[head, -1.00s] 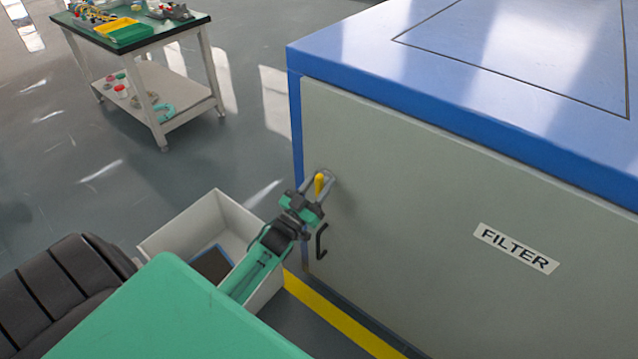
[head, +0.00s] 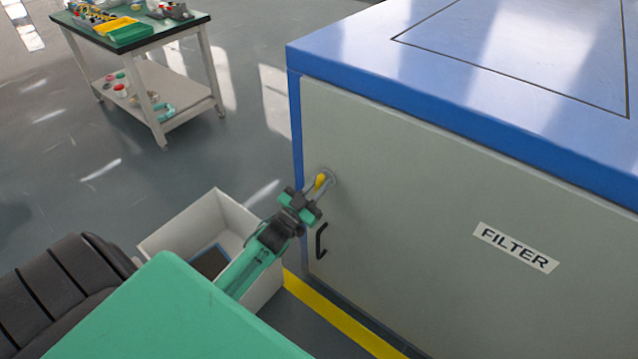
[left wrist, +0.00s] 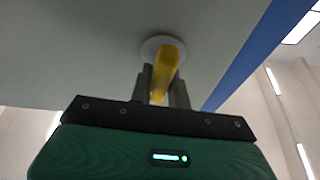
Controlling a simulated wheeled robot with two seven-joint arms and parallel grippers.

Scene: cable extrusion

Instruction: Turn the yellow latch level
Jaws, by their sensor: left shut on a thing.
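The yellow latch (head: 320,181) sits on the upper left of the grey cabinet door (head: 420,215). In the head view it leans a little off upright. My left gripper (head: 318,187) is at the latch, its fingers on either side of it. In the left wrist view the yellow latch (left wrist: 166,70) comes out of a round pale mount and runs down between the two fingers (left wrist: 162,88), which are shut on it. The fingers hide part of the latch. My right gripper is not in view.
A black door handle (head: 321,241) is just below the latch. A white open bin (head: 165,238) stands on the floor left of the cabinet. A small table (head: 150,38) with parts stands at the back left. The floor between is clear.

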